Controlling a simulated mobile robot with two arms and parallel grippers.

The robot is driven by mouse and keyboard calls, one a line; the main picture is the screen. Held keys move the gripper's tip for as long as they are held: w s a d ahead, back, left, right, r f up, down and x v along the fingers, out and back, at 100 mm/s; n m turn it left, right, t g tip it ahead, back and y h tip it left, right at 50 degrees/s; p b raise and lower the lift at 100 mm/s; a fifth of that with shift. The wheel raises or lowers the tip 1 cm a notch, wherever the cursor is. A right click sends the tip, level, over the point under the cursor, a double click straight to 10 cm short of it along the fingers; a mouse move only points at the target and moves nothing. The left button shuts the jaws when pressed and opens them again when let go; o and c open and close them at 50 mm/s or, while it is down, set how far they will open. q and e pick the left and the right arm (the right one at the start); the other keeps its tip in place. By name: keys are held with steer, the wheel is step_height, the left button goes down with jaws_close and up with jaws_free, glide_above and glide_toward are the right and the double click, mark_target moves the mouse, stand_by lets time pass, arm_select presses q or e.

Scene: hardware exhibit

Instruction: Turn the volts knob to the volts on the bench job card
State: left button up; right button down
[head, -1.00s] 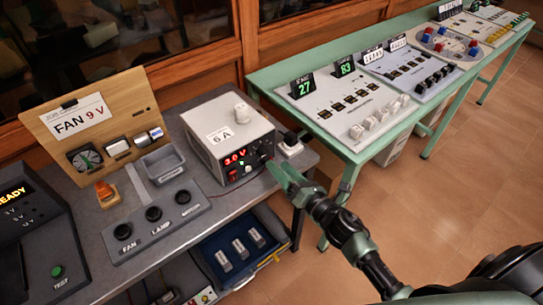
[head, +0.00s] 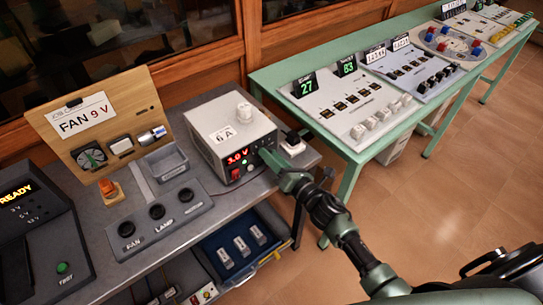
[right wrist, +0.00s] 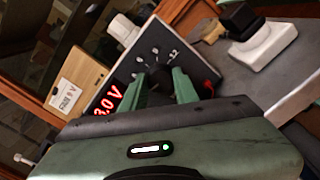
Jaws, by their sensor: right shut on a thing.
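The job card (head: 83,116) on the wooden board reads "FAN 9 V"; it also shows in the right wrist view (right wrist: 68,96). The grey power supply (head: 222,128) has a red display (head: 237,157) reading 3.0 V. My right gripper (head: 268,155) is at the right of its front panel. In the right wrist view, its green fingers are closed on the dark volts knob (right wrist: 160,82), which has scale marks around it. The fingers mostly hide the knob, so its pointer cannot be made out. My left gripper is not in view.
A black plug on a white block (head: 293,145) stands close right of my gripper. A panel with FAN and LAMP sockets (head: 160,220) lies left.

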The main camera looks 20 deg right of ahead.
steer(key=shift+m, duration=0.3)
steer(key=m, duration=0.7)
steer(key=shift+p, duration=0.4)
steer(key=m+p, duration=0.1)
steer(key=m, duration=0.6)
steer(key=shift+f, duration=0.15)
steer(key=m+p, duration=0.1)
steer(key=m, duration=0.4)
steer(key=shift+m, duration=0.3)
steer(key=shift+f+m, duration=0.15)
steer(key=shift+m, duration=1.55)
steer(key=c, duration=1.1)
jaws_free()
